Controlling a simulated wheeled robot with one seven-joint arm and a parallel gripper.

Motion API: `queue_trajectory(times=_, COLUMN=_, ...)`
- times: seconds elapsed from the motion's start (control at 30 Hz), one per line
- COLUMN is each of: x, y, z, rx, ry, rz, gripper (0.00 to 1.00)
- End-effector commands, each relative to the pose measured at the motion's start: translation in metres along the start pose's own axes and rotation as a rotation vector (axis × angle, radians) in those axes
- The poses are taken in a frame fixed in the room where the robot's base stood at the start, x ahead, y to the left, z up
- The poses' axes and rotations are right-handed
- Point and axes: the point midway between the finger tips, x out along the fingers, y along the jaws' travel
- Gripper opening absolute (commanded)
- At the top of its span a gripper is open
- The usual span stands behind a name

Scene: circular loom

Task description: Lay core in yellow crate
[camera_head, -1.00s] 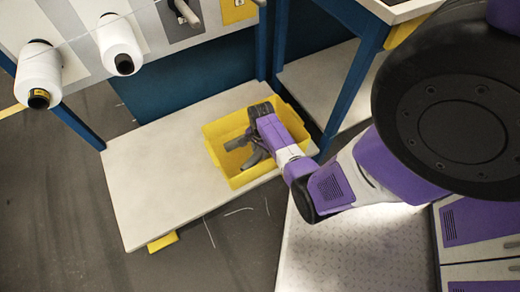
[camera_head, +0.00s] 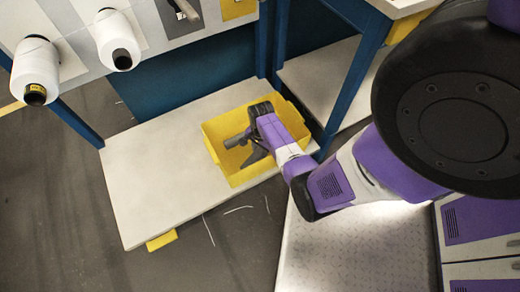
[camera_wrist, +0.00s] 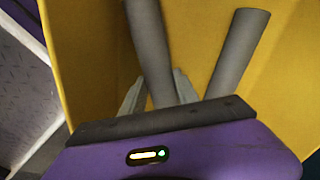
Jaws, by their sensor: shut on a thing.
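The yellow crate (camera_head: 221,172) is open-topped and sits on a low pale shelf. My gripper (camera_head: 252,150) reaches down inside it from the right. In the wrist view, my gripper (camera_wrist: 158,92) is shut on a grey tubular core (camera_wrist: 150,45), with one finger on each side of its near part. A second grey core (camera_wrist: 240,45) leans to the right of it, apart from the fingers, against the yellow background of the crate. In the head view a grey core (camera_head: 237,141) shows in the crate; I cannot tell which one it is. Whether the held core touches the crate floor is unclear.
The pale shelf (camera_head: 150,185) is bare left of the crate. White yarn cones (camera_head: 36,68) stick out from the panel at upper left. Blue posts (camera_head: 350,90) stand behind and right of the crate. A patterned metal plate (camera_head: 325,250) lies at the front.

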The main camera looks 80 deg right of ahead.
Motion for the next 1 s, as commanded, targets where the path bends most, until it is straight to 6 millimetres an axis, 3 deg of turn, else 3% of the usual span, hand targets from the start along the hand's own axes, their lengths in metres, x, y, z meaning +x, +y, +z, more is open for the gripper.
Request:
queue_trajectory(times=0.2, x=0.006, y=0.000, z=0.000, rx=0.000, ry=0.000, rz=0.000, gripper=0.00)
queue_trajectory(times=0.23, x=0.005, y=0.000, z=0.000, rx=0.000, ry=0.000, rz=0.000, gripper=0.40)
queue_trajectory(times=0.33, x=0.005, y=0.000, z=0.000, rx=0.000, ry=0.000, rz=0.000, gripper=0.60)
queue_trajectory(times=0.77, x=0.001, y=0.000, z=0.000, rx=0.000, ry=0.001, rz=-0.001, gripper=0.62)
queue_trajectory(times=1.0, x=-0.034, y=-0.001, z=0.000, rx=-0.002, ry=0.002, rz=-0.003, gripper=0.62)
